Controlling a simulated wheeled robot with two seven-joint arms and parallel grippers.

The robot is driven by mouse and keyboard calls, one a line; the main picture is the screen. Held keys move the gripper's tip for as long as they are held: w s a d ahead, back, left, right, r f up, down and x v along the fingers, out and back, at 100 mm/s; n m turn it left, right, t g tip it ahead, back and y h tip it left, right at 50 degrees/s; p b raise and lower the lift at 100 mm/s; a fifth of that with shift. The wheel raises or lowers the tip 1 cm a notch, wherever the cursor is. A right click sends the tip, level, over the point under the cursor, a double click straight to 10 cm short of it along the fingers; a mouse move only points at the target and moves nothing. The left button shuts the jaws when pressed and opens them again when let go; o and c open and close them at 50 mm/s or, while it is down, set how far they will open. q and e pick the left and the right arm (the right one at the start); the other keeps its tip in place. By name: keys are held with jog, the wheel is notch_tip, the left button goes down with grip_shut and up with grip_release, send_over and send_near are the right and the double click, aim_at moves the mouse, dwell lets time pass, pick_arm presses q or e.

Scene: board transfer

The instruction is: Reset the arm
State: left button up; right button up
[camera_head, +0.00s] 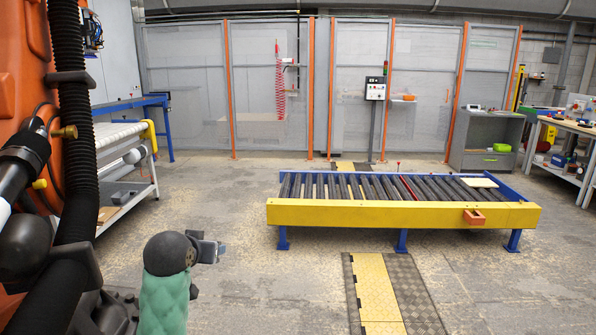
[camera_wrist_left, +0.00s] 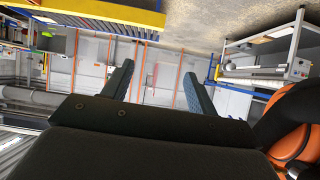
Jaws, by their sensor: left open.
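My left arm, in a green sleeve with a dark joint, rises at the bottom left of the head view. My left gripper (camera_head: 208,250) shows small and partly hidden at its end, over the floor and well apart from the conveyor. In the left wrist view the left gripper (camera_wrist_left: 157,75) has its two dark fingers spread wide with nothing between them. A pale flat board (camera_head: 480,182) lies on the right end of the roller conveyor (camera_head: 403,214). My right arm and gripper are not in view.
A large orange machine (camera_head: 22,75) with black hoses stands close at the left. A grey cabinet (camera_head: 486,135) and workbench (camera_head: 560,160) stand at the back right. Open floor lies between my left arm and the conveyor.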

pick_arm(q)
jog(key=s+d+f+m+g+h+p, duration=0.1)
jog(key=s+d+f+g, duration=0.25)
jog(key=s+f, duration=0.8)
jog(key=s+d+f+m+g+p, duration=0.15)
jog(key=s+d+f, duration=0.25)
jog(key=s+f, duration=0.75)
jog(key=s+f+g, duration=0.2)
jog(key=s+f, duration=0.4)
jog(key=s, duration=0.3)
jog(key=s+d+f+n+g, duration=0.1)
jog(key=s+f+g, duration=0.1)
jog(key=s+f, duration=0.4)
jog(key=s, duration=0.4)
jog(key=shift+s+f, duration=0.2)
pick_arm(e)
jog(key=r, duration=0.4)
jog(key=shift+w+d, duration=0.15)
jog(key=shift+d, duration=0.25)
pick_arm(q)
jog(key=shift+c, duration=0.5)
